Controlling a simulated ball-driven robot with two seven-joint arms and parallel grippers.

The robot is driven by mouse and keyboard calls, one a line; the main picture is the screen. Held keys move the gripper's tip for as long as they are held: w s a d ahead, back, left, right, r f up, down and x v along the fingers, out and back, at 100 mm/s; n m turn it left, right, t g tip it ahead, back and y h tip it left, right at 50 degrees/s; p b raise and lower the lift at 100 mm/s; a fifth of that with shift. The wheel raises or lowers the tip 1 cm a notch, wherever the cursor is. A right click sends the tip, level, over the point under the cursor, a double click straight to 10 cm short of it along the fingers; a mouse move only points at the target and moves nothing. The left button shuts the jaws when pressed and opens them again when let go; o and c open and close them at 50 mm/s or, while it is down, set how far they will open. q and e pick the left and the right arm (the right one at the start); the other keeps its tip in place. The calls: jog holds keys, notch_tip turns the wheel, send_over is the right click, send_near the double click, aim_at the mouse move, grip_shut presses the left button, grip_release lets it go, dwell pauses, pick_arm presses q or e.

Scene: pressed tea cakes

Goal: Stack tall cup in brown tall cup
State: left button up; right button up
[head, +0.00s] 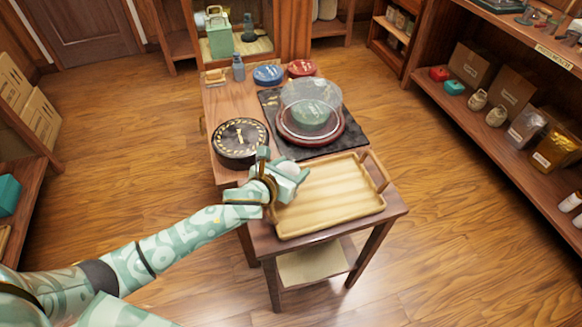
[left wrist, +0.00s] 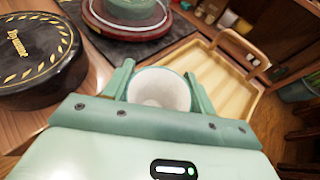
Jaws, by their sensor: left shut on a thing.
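I cannot make out a brown tall cup in either view. My right gripper is not in view.
The wooden tray (head: 335,198) looks empty. A round black tin (head: 241,141) stands left of it. Behind are a dark slab (head: 350,139), a red-brown round stand (head: 331,140) with a green tea cake (head: 309,114) under a clear dome (head: 311,95), and blue (head: 268,75) and red (head: 301,68) round tins.

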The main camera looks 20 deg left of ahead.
pick_arm(q)
jog(key=shift+f, duration=0.2)
jog(key=o, duration=1)
jog(key=shift+f, duration=0.1)
jog(key=shift+s+r, duration=0.1)
jog(key=shift+r, duration=0.4)
jog(key=p+v, duration=0.4)
jog(key=v, duration=0.7)
jog(key=shift+s+a+r, duration=0.1)
jog(key=shift+s+r, duration=0.1)
jog(key=shift+s, duration=0.1)
